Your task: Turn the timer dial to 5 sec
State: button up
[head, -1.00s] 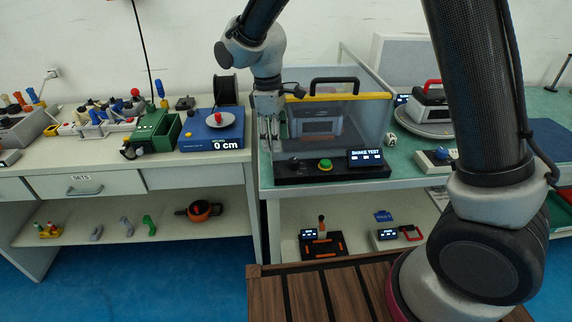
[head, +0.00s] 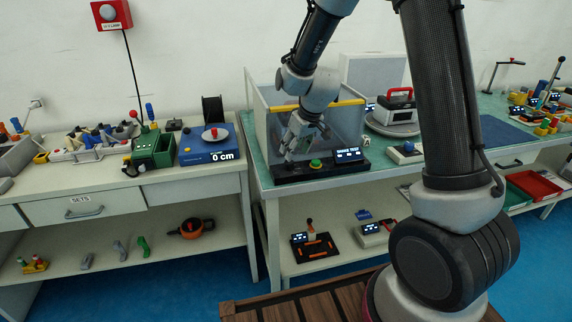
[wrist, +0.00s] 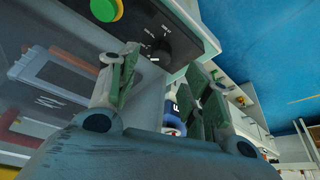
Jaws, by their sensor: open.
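The timer dial (wrist: 164,46) is a black round knob on the black shake-test panel (head: 334,172). In the wrist view a white mark shows at its lower edge, with small white labels around it, too small to read surely. A green button (head: 315,163) is beside it, also in the wrist view (wrist: 105,9). My gripper (head: 290,152) is over the left part of the panel and hides the dial in the head view. In the wrist view my gripper (wrist: 165,62) is open, its fingers apart on either side of the dial; contact cannot be told.
A clear box with a yellow top edge (head: 345,102) stands right behind the panel, close to my arm. A lit SHAKE TEST display (head: 349,155) is at the panel's right.

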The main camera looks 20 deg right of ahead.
aim_at(289, 165)
jog(key=x, duration=0.6)
jog(key=shift+f, duration=0.2)
jog(key=c, duration=1)
